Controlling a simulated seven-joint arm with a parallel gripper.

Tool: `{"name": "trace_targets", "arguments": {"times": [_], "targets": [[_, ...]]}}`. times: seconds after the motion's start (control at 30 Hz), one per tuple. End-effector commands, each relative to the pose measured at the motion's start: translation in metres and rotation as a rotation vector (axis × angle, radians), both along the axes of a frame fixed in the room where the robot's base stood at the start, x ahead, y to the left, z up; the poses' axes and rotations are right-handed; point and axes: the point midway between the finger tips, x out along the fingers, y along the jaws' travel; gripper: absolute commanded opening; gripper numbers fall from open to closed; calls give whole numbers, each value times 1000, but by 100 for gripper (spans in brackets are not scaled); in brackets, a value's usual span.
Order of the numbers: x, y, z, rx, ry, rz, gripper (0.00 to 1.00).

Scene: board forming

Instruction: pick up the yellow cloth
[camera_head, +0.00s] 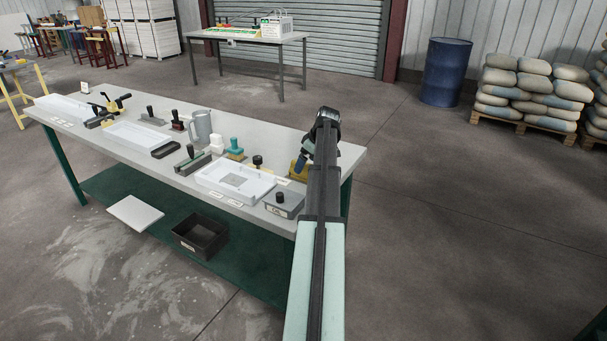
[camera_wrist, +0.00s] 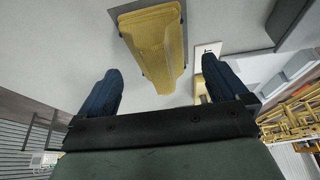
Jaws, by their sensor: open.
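The yellow cloth (camera_wrist: 157,42) shows in the wrist view as a long, folded yellow piece lying on a dark flat base on the pale bench top. In the head view a yellow patch of it (camera_head: 297,174) shows at the right end of the bench, partly hidden by my arm. My gripper (camera_wrist: 157,88) is open, with its two blue fingers apart and nothing between them. The cloth lies beyond the fingertips, its narrow end near the gap between them. In the head view my gripper (camera_head: 303,158) is just above the cloth, partly hidden by the arm.
The bench (camera_head: 75,130) carries a white tray (camera_head: 212,176), a grey lidded box (camera_head: 284,204), a teal-handled block (camera_head: 234,149) and a grey jug (camera_head: 201,127) left of my gripper. A black bin (camera_head: 199,236) sits on the lower shelf. A blue drum (camera_head: 444,72) stands behind.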

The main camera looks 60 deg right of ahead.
Motion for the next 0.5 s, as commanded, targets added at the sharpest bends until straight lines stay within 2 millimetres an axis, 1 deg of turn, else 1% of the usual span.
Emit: {"name": "trace_targets", "arguments": {"times": [0.13, 0.3, 0.5], "targets": [[12, -1, -18, 2, 1, 1, 100], [18, -1, -35, 1, 1, 0, 100], [19, -1, -36, 0, 0, 0, 100]]}}
